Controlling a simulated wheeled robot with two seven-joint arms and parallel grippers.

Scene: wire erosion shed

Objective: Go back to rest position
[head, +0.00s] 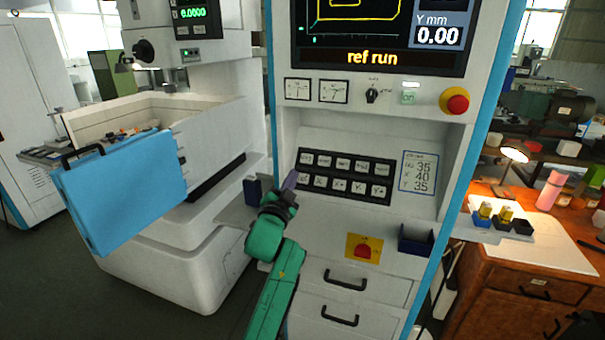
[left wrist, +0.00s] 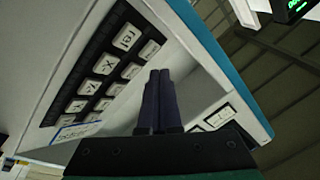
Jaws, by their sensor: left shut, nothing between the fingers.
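My left gripper (head: 289,181) is in front of the machine's control cabinet, beside the left end of the black keypad (head: 345,176). Its dark fingers also show in the left wrist view (left wrist: 160,100), closed together with nothing between them. In that view the keypad (left wrist: 98,68) lies to the left of the fingers, its white keys tilted. I cannot tell from these frames whether the fingertips touch the panel. My green left arm rises from the bottom of the head view. My right gripper is not in view.
The cabinet screen (head: 370,32) reads "ref run". A red emergency knob (head: 457,102) sits at right. A blue open door (head: 122,190) juts out at left. A dark blue bin (head: 416,239) is fixed below the keypad. A wooden desk (head: 535,288) with a lit lamp stands at right.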

